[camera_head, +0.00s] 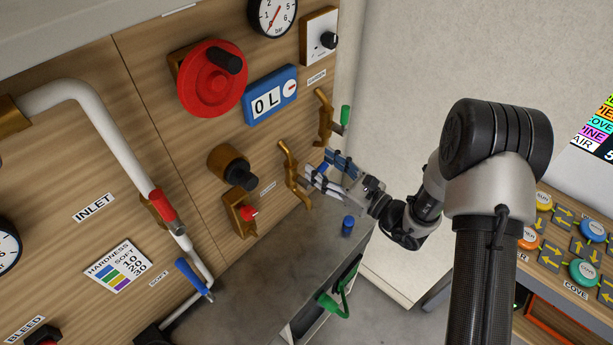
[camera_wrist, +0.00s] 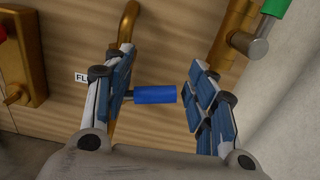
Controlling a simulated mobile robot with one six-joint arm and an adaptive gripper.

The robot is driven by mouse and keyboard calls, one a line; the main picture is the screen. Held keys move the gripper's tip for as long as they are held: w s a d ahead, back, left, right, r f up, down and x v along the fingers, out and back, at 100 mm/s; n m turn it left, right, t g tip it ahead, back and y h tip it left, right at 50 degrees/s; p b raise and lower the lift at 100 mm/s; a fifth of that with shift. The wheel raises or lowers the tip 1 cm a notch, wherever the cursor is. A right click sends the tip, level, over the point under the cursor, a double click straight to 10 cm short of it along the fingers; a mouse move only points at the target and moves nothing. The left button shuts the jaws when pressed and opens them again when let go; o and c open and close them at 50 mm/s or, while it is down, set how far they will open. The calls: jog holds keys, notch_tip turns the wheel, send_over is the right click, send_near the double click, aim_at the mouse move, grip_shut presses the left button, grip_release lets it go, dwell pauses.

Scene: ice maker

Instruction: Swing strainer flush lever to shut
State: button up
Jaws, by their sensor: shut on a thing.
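The strainer flush lever has a blue handle (camera_wrist: 155,95) on a thin metal stem, which sticks out from a bronze pipe fitting (camera_head: 293,172) on the wooden panel. In the wrist view the handle lies crosswise between my finger pads, with its stem at the left finger. My gripper (camera_head: 330,172) is shut on the blue handle at the panel; in the wrist view its two fingers (camera_wrist: 158,95) stand on either side of it. A label starting "FL" (camera_wrist: 82,77) is partly hidden by the left finger. In the head view my fingers cover part of the handle.
A second bronze fitting (camera_head: 323,115) with a green handle (camera_head: 345,115) is just above and right. A red knob (camera_head: 249,213) on a bronze valve is to the left. A grey shelf (camera_head: 260,260) with a small blue-topped object (camera_head: 348,225) lies below. A pale wall is at right.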

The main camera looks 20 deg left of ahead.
jog(key=o, duration=0.6)
jog(key=f, duration=0.2)
jog(key=shift+d+f, duration=0.2)
jog(key=shift+f, duration=0.1)
jog(key=shift+s+h, duration=0.1)
jog(key=shift+h, duration=0.2)
jog(key=c, duration=0.3)
jog(key=v, duration=0.6)
jog(key=shift+d+r, duration=0.1)
jog(key=shift+d, duration=0.25)
